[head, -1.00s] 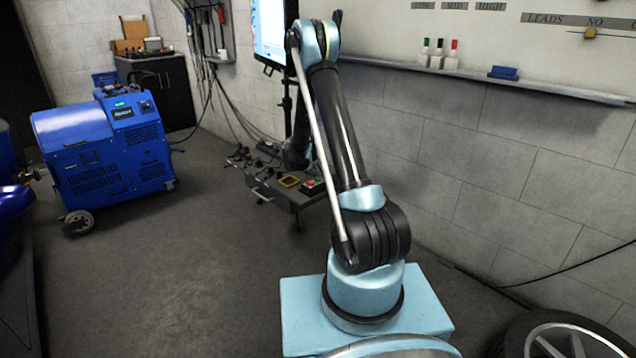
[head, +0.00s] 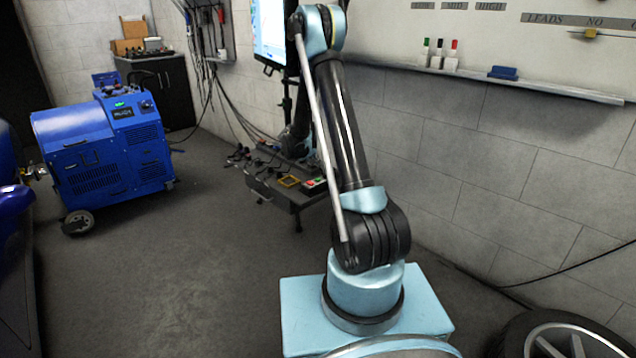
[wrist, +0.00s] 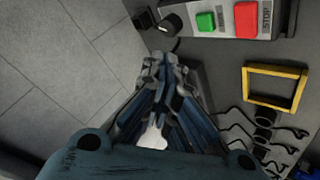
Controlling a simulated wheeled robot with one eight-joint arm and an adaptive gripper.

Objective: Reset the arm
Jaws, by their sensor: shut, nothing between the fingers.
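My arm (head: 340,120) rises from its light blue base and bends at an elbow near the top of the head view. Its far part comes down behind the upper link, over the dark control cart. My gripper shows in the wrist view (wrist: 165,68) with its fingers together and nothing between them. It is above the cart, below the green button (wrist: 206,21) and red STOP button (wrist: 246,20) in the picture. I cannot tell its height above the cart. In the head view the fingertips are hidden behind my arm.
The cart (head: 268,192) carries a yellow square frame (wrist: 274,87), a black knob (wrist: 171,24) and several cables. A monitor (head: 268,32) stands behind it. A blue dynamometer (head: 105,150) is at left, a wheel (head: 562,340) at lower right. Floor between is clear.

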